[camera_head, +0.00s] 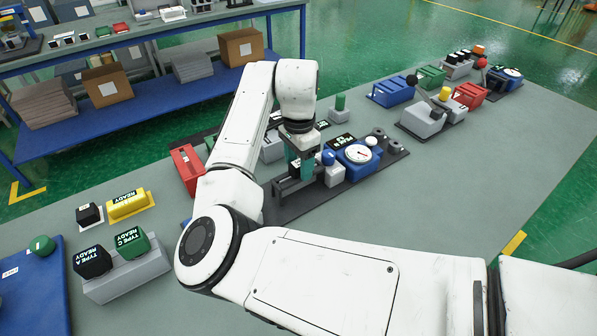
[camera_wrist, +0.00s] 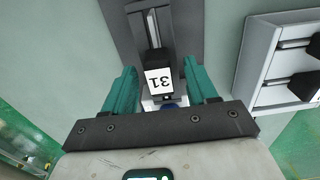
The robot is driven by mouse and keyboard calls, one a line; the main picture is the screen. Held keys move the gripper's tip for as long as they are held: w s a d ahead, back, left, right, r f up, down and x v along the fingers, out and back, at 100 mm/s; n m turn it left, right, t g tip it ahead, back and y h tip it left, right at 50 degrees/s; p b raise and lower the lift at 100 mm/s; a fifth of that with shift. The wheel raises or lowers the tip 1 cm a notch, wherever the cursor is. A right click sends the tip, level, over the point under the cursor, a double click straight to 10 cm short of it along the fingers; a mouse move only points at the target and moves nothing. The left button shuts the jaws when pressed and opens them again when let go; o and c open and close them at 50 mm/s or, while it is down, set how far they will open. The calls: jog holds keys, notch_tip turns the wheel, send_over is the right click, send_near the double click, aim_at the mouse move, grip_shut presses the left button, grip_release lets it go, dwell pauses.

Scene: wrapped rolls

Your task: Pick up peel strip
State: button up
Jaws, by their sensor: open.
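My gripper (camera_wrist: 163,78) has two teal fingers, spread apart, in the wrist view. Between them and slightly beyond is a black block with a white label (camera_wrist: 159,80) reading 31 upside down. The fingers stand on either side of it with gaps. A grey slotted fixture (camera_wrist: 125,22) lies behind the block, with a bit of blue just below it. In the head view my gripper (camera_head: 300,160) points down over a dark fixture base (camera_head: 290,205). I cannot make out a peel strip for certain in either view; my arm hides part of the fixture.
A blue unit with a round gauge (camera_head: 359,154) and a white block (camera_head: 334,175) stand close right of my gripper. A red box (camera_head: 186,168) is to the left. The bench (camera_head: 450,190) is clear at the front right. The wrist view shows a white panel (camera_wrist: 262,60) at right.

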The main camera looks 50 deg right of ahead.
jog(key=shift+f, duration=0.3)
jog(key=shift+c, duration=0.3)
jog(key=c, duration=1)
